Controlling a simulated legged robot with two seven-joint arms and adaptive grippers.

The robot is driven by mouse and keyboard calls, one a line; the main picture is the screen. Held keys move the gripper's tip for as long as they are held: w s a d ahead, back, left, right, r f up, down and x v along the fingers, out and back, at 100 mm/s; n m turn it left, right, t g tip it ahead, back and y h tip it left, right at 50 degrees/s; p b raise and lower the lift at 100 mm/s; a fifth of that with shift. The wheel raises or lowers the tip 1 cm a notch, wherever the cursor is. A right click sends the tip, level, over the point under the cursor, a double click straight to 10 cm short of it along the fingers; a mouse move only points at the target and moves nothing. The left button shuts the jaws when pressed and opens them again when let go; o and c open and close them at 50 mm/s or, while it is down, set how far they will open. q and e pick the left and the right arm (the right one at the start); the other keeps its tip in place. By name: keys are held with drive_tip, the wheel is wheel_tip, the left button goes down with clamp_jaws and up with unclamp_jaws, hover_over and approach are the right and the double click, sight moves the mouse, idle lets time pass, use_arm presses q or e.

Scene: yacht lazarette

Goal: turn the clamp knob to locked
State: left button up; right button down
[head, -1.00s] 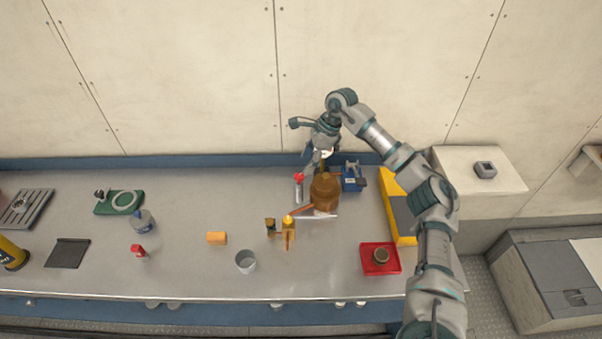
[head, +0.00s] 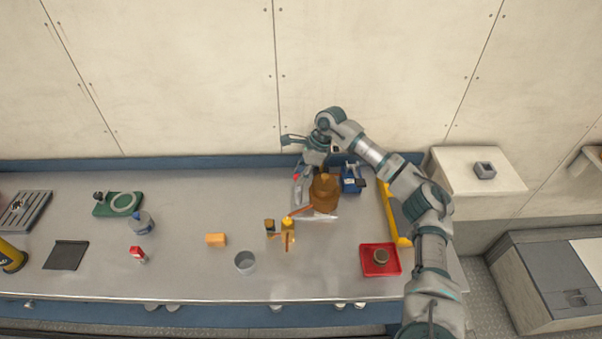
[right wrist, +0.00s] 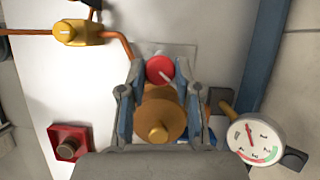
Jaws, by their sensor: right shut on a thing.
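The clamp knob (right wrist: 159,68) is a round red knob with a pale pointer mark, seen in the right wrist view on a pale plate. My right gripper (right wrist: 160,76) has its fingertips on either side of the knob and is shut on it. In the head view, my right gripper (head: 299,181) is low at the back of the bench and hides most of the knob. A brown-bronze vessel (head: 324,190) with a brass cap stands just right of the fingers; it also shows between them in the right wrist view (right wrist: 160,113). My left gripper is out of view.
A yellow valve (head: 288,223) with orange pipe is in front of the vessel. A blue device (head: 351,179) stands right of it. A dial gauge (right wrist: 257,140) is at the right in the wrist view. A red tray (head: 367,268) is at the bench's right.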

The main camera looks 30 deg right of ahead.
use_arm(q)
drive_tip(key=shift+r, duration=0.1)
use_arm(e)
drive_tip(key=shift+r, duration=0.1)
drive_tip(key=m+p, duration=0.1)
drive_tip(key=m, duration=0.1)
drive_tip(key=m+t+h+p, duration=0.1)
drive_tip(key=m+p, duration=0.1)
drive_tip(key=m, duration=0.1)
drive_tip(key=shift+s+r+t, duration=0.1)
drive_tip(key=shift+r+t, duration=0.05)
drive_tip(key=shift+t, duration=0.15)
use_arm(q)
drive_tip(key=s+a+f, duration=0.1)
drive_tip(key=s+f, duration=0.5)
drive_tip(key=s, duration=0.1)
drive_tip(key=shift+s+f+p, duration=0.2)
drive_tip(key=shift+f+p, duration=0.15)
drive_tip(key=shift+p, duration=0.1)
use_arm(e)
drive_tip(key=shift+a+m+t+h, duration=0.15)
drive_tip(key=shift+m+h, duration=0.3)
drive_tip(key=shift+m, duration=0.55)
drive_tip(key=shift+m+t+h, duration=0.25)
drive_tip(key=shift+m+h, duration=0.2)
drive_tip(key=shift+m, duration=0.55)
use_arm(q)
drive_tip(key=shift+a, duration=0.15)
